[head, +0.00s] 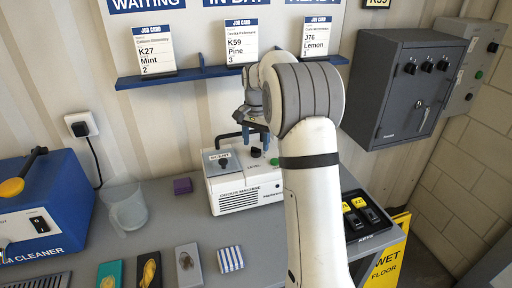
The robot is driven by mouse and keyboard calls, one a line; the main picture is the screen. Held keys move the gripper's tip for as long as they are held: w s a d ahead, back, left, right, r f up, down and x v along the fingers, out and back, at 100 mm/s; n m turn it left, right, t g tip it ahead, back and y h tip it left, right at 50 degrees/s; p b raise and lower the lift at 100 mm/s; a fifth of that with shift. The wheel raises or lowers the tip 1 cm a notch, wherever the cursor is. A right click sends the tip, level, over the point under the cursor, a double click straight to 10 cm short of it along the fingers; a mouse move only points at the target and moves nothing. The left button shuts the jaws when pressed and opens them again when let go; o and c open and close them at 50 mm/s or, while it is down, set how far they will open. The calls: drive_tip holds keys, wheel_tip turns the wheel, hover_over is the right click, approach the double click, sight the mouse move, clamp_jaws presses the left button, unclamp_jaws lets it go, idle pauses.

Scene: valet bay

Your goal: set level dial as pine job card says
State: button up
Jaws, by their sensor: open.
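The pine job card (241,48) stands on the blue rack under "IN BAY" and reads K59, Pine, 3. The white odour machine (240,187) sits on the grey bench below it. Its top carries a panel marked SCENT (219,156) at the left and a LEVEL label (253,167) at the right. A dark knob (256,152) shows just above the LEVEL label; its setting is too small to read. My gripper (256,134) is open, with its blue fingertips pointing down over the machine's right half, close above the knob. Contact cannot be told. My arm hides part of the machine's right side.
Mint (152,50) and Lemon (316,37) job cards flank the pine card. A blue cleaner (45,215), clear jug (126,208), purple block (182,186), striped block (230,259) and black key tray (367,235) stand around. A grey key cabinet (400,88) hangs right.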

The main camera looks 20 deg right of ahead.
sight(256, 148)
drive_tip(key=shift+r, duration=2.6)
drive_tip(key=shift+s+a+r, duration=0.1)
drive_tip(key=shift+s+r, duration=0.1)
drive_tip(key=shift+s, duration=0.05)
drive_tip(key=s+a+r+n+t, duration=0.1)
drive_tip(key=s+a+r+n, duration=0.15)
drive_tip(key=s, duration=0.55)
drive_tip(key=s+a+r+n+t, duration=0.1)
drive_tip(key=s+a+n, duration=0.15)
drive_tip(key=s, duration=0.65)
drive_tip(key=s+a+f+n, duration=0.1)
drive_tip(key=s+f+n, duration=0.1)
drive_tip(key=s, duration=0.6)
drive_tip(key=s+a+f+n+t, duration=0.1)
drive_tip(key=s+f, duration=0.3)
drive_tip(key=s, duration=0.4)
drive_tip(key=shift+s+a+n, duration=0.2)
drive_tip(key=shift+a+n, duration=0.45)
drive_tip(key=shift+n, duration=0.05)
drive_tip(key=shift+f, duration=0.1)
drive_tip(key=shift+c, duration=0.4)
